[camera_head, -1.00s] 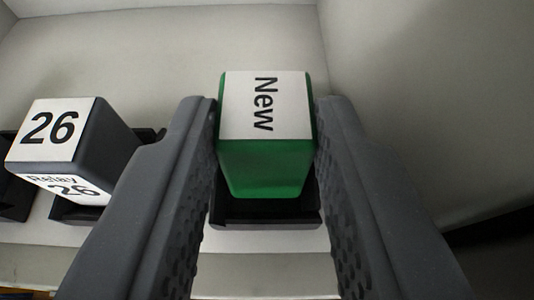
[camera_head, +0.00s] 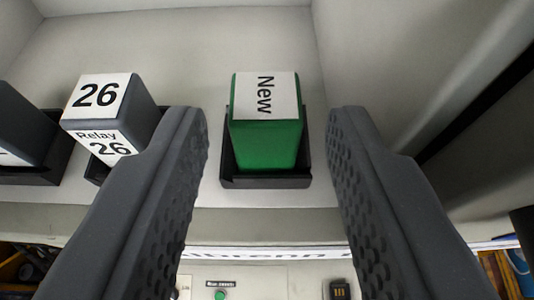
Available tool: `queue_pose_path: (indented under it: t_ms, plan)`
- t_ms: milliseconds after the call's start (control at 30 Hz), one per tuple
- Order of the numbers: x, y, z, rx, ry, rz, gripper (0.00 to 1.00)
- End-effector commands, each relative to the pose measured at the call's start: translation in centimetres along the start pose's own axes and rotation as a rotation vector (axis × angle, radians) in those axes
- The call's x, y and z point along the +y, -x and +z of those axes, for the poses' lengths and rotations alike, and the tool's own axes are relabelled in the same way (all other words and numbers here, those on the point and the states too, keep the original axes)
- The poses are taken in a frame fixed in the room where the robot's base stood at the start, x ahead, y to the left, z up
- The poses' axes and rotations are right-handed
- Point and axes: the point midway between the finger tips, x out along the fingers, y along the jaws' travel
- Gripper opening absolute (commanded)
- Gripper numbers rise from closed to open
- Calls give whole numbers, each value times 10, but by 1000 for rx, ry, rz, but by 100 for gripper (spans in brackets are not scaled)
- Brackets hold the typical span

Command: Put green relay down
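The green relay (camera_head: 266,142), with a white "New" label on top, sits upright in a black socket (camera_head: 266,181) on the pale shelf. My gripper (camera_head: 268,118) is open, with one grey textured finger on each side of the relay. There is a clear gap between each finger and the relay, so nothing is held. The bottom of the relay is hidden inside the socket.
A dark relay labelled 26 (camera_head: 112,115) stands in its socket to the left. Another dark relay (camera_head: 22,130) is at the left edge. A pale wall (camera_head: 400,70) rises on the right. Below the shelf edge is a panel with a green button (camera_head: 221,295).

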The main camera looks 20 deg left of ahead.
Motion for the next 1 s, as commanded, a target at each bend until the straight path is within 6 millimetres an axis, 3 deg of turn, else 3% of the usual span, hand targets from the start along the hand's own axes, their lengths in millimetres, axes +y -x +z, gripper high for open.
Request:
queue_pose_path:
  t_ms: [300,567,767,1000]
  plan:
    - [-1,64,1,2,1,-1,36]
    - [4,93,1,5,-4,9,36]
    - [38,117,9,37,-36,71,36]
    - [90,160,40,93,-75,171,36]
